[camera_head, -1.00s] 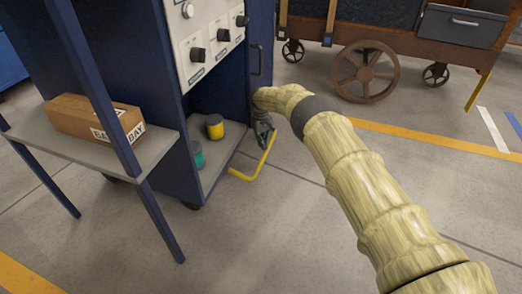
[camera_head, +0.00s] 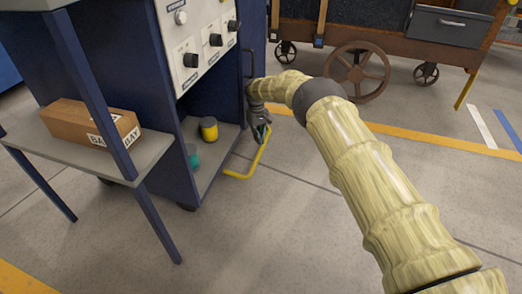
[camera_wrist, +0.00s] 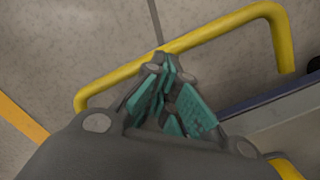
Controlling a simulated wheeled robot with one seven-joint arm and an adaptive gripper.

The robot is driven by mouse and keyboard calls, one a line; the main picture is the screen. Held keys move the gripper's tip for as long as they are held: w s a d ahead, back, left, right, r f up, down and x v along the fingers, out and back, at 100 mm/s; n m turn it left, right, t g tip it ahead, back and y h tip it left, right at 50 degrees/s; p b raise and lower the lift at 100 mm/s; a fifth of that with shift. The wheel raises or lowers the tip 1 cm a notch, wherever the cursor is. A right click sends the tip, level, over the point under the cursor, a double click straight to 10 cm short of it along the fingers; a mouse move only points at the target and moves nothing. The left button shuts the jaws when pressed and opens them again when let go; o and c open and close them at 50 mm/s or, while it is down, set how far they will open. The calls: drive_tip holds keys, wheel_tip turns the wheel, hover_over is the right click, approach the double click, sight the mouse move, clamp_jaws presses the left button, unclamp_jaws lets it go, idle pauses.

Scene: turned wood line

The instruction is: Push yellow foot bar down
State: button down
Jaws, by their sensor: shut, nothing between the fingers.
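The yellow foot bar (camera_head: 245,172) is a bent tube low at the front of the blue cabinet (camera_head: 178,110), just above the floor. In the wrist view the yellow foot bar (camera_wrist: 170,52) runs across the upper part, just beyond my fingertips. My gripper (camera_head: 262,133) points down over the bar's right part, and in the wrist view my gripper (camera_wrist: 166,66) has its teal-padded fingers shut with nothing between them. The fingertips overlap the bar's edge in the wrist view; I cannot tell if they touch it.
The cabinet's open lower shelf holds a yellow can (camera_head: 209,129) and a teal can (camera_head: 192,157). A side table (camera_head: 75,155) at left bears a cardboard box (camera_head: 92,124). A wheeled cart (camera_head: 385,40) stands behind. The floor in front of the bar is clear.

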drive_tip(key=s+d+r+p, duration=0.1)
drive_tip(key=s+d+p, duration=0.2)
drive_tip(key=s+p, duration=0.6)
drive_tip(key=s+d+r+m+y+p, duration=0.1)
drive_tip(key=s+d+r+p, duration=0.1)
drive_tip(key=s+p, duration=0.7)
drive_tip(key=s+d+r+m+p, duration=0.1)
drive_tip(key=s+d+r+p, duration=0.1)
drive_tip(key=s+p, duration=0.7)
drive_tip(key=shift+s+d+y, duration=0.3)
drive_tip(key=shift+d, duration=0.5)
idle(0.4)
drive_tip(key=s+d+m, duration=0.1)
drive_tip(key=s+d, duration=0.3)
drive_tip(key=s, duration=0.8)
drive_tip(key=s+d+m, duration=0.2)
drive_tip(key=s+d, duration=0.2)
drive_tip(key=s, duration=0.7)
drive_tip(key=s+d+r+m+t+h, duration=0.1)
drive_tip(key=s+d+r, duration=0.2)
drive_tip(key=s+r, duration=0.35)
drive_tip(key=s+d+r, duration=0.3)
drive_tip(key=s, duration=0.7)
wheel_tip(320, 180, up, 27)
drive_tip(key=p, duration=2.8)
